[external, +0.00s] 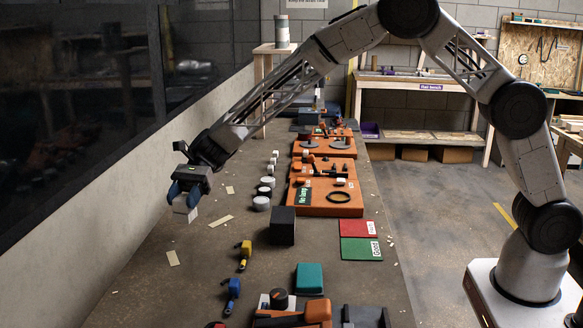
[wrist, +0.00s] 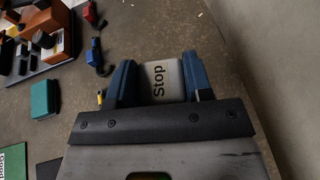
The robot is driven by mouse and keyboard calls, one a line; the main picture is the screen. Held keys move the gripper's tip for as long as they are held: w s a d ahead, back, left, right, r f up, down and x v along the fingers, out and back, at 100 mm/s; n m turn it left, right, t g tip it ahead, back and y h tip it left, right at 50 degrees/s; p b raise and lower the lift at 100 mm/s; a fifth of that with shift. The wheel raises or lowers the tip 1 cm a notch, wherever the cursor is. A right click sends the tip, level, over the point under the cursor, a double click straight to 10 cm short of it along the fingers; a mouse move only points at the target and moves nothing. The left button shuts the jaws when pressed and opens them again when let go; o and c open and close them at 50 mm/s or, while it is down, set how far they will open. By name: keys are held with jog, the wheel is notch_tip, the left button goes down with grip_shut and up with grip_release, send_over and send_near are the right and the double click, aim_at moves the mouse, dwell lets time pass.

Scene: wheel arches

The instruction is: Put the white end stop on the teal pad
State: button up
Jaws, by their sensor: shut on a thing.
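The white end stop (external: 183,208), a pale block marked "Stop", is held between the fingers of my gripper (external: 185,193). It also shows in the wrist view (wrist: 163,82), gripped between two blue fingers (wrist: 160,81). My gripper is shut on it and holds it over the left side of the bench; the height above the top is hard to judge. The teal pad (external: 309,278) is a raised teal block at the near right of the bench, with nothing on it. It also shows in the wrist view (wrist: 45,100), to the left of my gripper.
A black cube (external: 282,226) stands mid-bench. Yellow (external: 244,254) and blue (external: 232,293) tools lie between my gripper and the teal pad. Green (external: 361,249) and red (external: 358,229) mats lie at the right edge. Orange trays (external: 327,204) stand farther back. A wall borders the left.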

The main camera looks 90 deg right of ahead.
jog(key=s+a+f+n+g, duration=0.1)
jog(key=s+a, duration=0.2)
jog(key=s, duration=2)
jog(key=s+a+f+n+g, duration=0.1)
jog(key=s+a, duration=0.2)
jog(key=s, duration=2.1)
jog(key=shift+s+a+g, duration=0.2)
jog(key=shift+s+g, duration=0.05)
jog(key=shift+g, duration=0.05)
send_over(309, 274)
jog(key=shift+f, duration=0.8)
jog(key=shift+f, duration=1.75)
jog(key=shift+f, duration=0.1)
jog(key=o, duration=0.9)
jog(key=shift+o, duration=0.2)
